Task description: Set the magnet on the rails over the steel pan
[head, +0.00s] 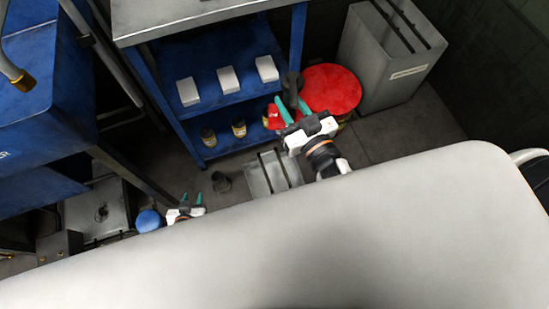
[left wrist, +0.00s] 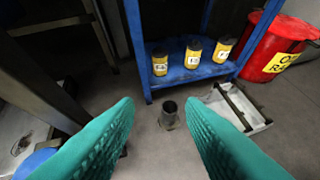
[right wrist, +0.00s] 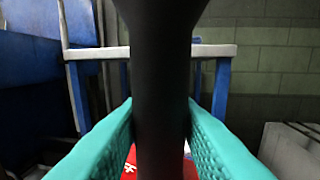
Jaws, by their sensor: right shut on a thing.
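My right gripper (head: 285,108) is shut on a black upright handle (right wrist: 165,90). A red part with white marks (right wrist: 130,165) shows below the handle, and in the head view red (head: 272,117) shows beside the fingers; I take this to be the magnet. It is held above the floor in front of the shelf. The steel pan (head: 258,178) lies on the floor below and left of it, with two dark rails (head: 281,166) across it; the left wrist view also shows the pan (left wrist: 258,122). My left gripper (head: 187,206) is open and empty, low at the left.
A dark open cylinder (head: 221,182) stands on the floor left of the pan. The blue shelf (head: 215,98) behind holds white blocks and yellow-labelled cans. A red bin (head: 332,88) and a grey cabinet (head: 385,65) stand right. A pale surface (head: 400,230) blocks the near side.

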